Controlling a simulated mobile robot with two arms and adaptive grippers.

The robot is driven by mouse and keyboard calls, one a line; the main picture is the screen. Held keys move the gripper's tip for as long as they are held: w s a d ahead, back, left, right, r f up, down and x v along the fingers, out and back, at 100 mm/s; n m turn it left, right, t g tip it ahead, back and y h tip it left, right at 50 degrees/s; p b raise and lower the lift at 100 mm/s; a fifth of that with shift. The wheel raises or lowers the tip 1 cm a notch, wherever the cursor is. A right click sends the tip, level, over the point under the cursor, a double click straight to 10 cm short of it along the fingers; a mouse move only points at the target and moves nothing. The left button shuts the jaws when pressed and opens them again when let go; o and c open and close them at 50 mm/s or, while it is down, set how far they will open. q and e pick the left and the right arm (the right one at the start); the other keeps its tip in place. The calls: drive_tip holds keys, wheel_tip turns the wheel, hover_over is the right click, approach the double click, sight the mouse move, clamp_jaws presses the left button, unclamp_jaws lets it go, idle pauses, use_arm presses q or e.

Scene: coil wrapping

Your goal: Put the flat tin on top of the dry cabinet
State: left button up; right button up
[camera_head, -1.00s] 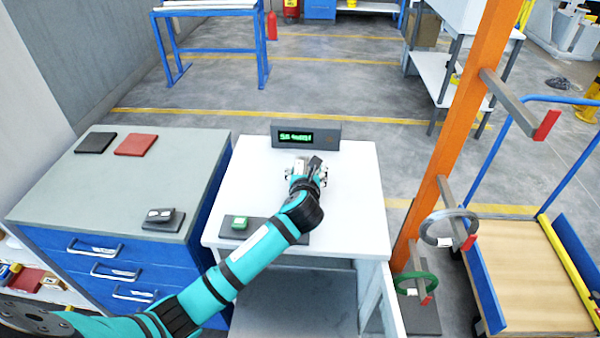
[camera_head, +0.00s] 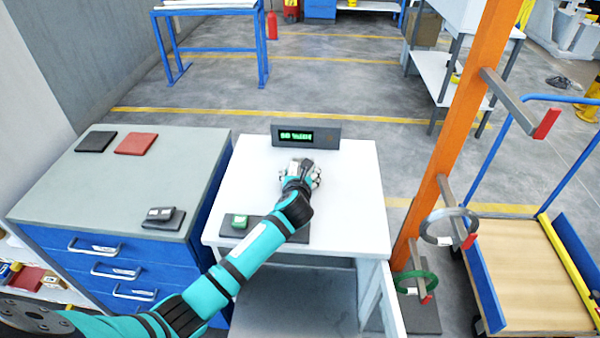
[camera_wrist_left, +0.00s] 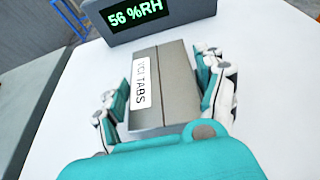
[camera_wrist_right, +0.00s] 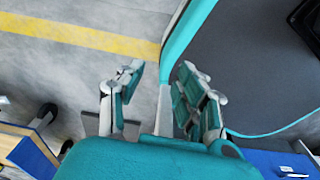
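The flat tin (camera_wrist_left: 165,80) is a grey box labelled "VCI TABS". In the left wrist view it lies between the fingers of my left gripper (camera_wrist_left: 165,92), with the finger pads against its two sides. In the head view my left gripper (camera_head: 300,178) is over the white top of the dry cabinet (camera_head: 350,205), behind its middle, and mostly hides the tin. I cannot tell whether the tin touches the top. My right gripper (camera_wrist_right: 158,88) is open and empty in the right wrist view, outside the head view.
A humidity display (camera_head: 305,136) stands at the cabinet's back edge. A dark tray (camera_head: 265,229) with a green item (camera_head: 240,221) lies at its front. A grey-topped blue drawer cabinet (camera_head: 150,180) is at left. An orange post (camera_head: 455,130) with hooks stands at right.

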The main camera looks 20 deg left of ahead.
use_arm(q)
drive_tip(key=o, duration=0.4)
drive_tip(key=p+v, duration=0.1)
drive_tip(key=v, duration=1.1)
